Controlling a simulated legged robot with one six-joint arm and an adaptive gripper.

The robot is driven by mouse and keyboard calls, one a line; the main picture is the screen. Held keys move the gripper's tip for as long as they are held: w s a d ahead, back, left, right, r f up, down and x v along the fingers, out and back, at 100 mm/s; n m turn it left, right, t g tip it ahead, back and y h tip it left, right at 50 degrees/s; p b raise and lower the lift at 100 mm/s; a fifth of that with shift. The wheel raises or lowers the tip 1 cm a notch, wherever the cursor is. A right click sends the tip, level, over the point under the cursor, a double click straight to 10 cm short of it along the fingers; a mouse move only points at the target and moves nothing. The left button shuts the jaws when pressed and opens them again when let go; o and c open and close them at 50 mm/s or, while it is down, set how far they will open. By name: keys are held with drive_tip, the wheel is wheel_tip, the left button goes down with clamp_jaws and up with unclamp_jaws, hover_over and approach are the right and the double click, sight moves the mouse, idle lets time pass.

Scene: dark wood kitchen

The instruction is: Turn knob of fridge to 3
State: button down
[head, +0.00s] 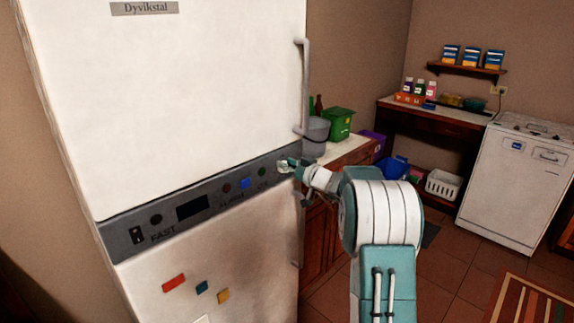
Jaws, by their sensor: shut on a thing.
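The white fridge (215,95) stands upright on the left in the head view. A dark control panel (130,232) runs across it between the upper and lower doors, with a small display (193,207), buttons and round controls. My gripper (287,165) is at the right end of this panel, shut on the knob (284,168), which shows as a pale round shape at the fingertips. The gripper partly covers the knob, and its pointer and numbers are too small to read.
A vertical handle (304,85) is close above my gripper. Behind the arm, a counter holds a grey bucket (315,135) and a green bin (339,124). A white appliance (516,180) stands at the right. Tiled floor (455,275) is open at the lower right.

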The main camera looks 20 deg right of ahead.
drive_tip(key=m, duration=0.4)
drive_tip(key=shift+w+d+f, duration=0.1)
drive_tip(key=shift+d+f, duration=0.1)
drive_tip(key=shift+d, duration=0.1)
drive_tip(key=shift+a+f+m, duration=0.1)
drive_tip(key=shift+f+m, duration=0.4)
drive_tip(key=shift+m, duration=3.55)
drive_tip(key=shift+f+m, duration=0.45)
drive_tip(key=shift+m, duration=3.55)
drive_tip(key=shift+a+f+m, duration=0.1)
drive_tip(key=shift+f+m, duration=0.4)
drive_tip(key=shift+m, duration=3.55)
drive_tip(key=shift+r, duration=0.15)
